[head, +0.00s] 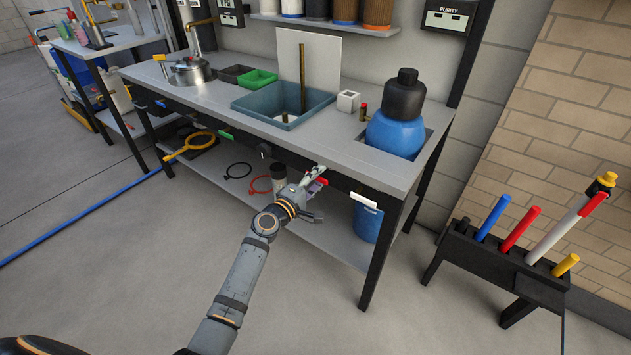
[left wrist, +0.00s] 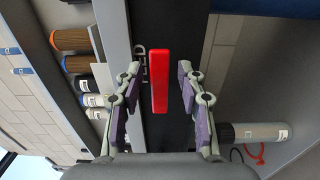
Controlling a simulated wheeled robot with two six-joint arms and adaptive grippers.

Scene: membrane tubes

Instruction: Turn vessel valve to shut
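A red bar-shaped handle (left wrist: 159,82) sits on the bench's dark front edge; in the head view it is mostly hidden by my gripper. It lies lengthwise along that edge, beside a partly covered label. My left gripper (head: 317,183) is in front of it; in the left wrist view its fingers (left wrist: 160,95) are spread on both sides of the handle, with gaps showing. A blue vessel with a black top (head: 395,118) stands in the bench's right end. A white handle (head: 363,200) and a green handle (head: 226,135) are on the same front edge. Which one is the vessel valve I cannot tell. My right gripper is out of view.
The bench top (head: 320,145) carries a blue-grey basin (head: 262,115), a green tray (head: 257,78) and a metal pot (head: 190,72). A black rack with coloured tools (head: 490,258) stands at right. Floor between is clear.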

